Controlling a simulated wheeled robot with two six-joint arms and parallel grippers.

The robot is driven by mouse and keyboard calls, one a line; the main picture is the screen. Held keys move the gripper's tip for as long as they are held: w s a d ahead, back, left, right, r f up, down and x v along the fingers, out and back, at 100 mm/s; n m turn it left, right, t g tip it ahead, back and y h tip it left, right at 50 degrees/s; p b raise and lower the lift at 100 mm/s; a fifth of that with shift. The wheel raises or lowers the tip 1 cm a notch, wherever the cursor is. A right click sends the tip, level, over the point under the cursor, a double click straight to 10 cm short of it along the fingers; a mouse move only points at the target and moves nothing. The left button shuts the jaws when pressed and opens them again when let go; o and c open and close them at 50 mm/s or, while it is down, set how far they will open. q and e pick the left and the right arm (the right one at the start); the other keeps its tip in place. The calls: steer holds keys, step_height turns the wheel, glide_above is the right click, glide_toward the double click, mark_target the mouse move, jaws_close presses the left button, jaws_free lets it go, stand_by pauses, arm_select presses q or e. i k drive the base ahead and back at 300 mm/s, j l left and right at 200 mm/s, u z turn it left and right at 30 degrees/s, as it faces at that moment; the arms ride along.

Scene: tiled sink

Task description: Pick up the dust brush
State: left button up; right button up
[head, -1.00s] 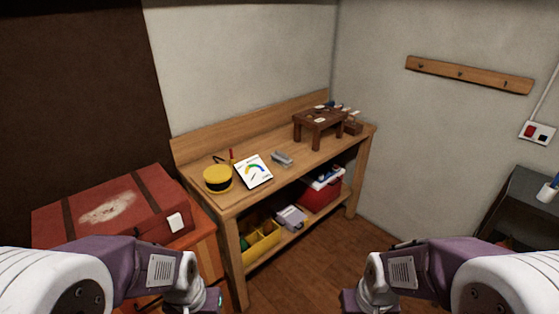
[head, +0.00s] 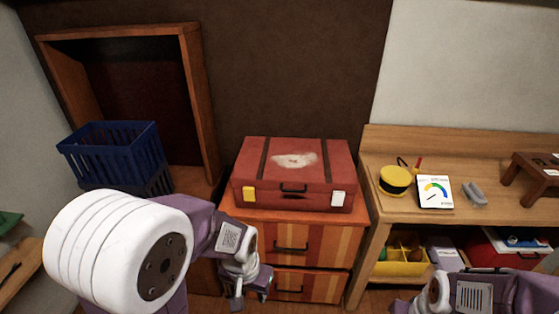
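I cannot make out a dust brush with certainty in the head view. My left gripper (head: 250,298) hangs low in front of the striped drawer cabinet, with its two fingers apart and nothing seen between them. My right arm comes in at the bottom right in front of the workbench. Its gripper is mostly cut off by the lower edge, so its fingers do not show clearly.
A red suitcase (head: 313,184) lies on the drawer cabinet (head: 322,238). A blue crate (head: 112,150) stands left. The workbench (head: 440,160) holds a yellow round container (head: 394,181), a gauge card (head: 435,192) and a small grey object (head: 474,194). Yellow bins (head: 402,268) sit below.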

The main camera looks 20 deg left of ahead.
mark_target(475, 194)
steer(key=i+l+u, duration=0.15)
steer(key=l, duration=0.2)
steer(key=i+l+u, duration=0.1)
steer(key=i+l, duration=0.15)
steer(key=l, duration=0.15)
steer(key=i+l+u, duration=0.15)
steer(key=l, duration=0.25)
steer(key=i+l+u, duration=0.1)
steer(key=l, duration=0.35)
steer(key=i+l+u, duration=0.15)
steer(key=l, duration=0.3)
steer(key=i+l+u, duration=0.1)
steer(key=l, duration=0.35)
steer(key=i+l+u, duration=0.15)
steer(key=l, duration=0.3)
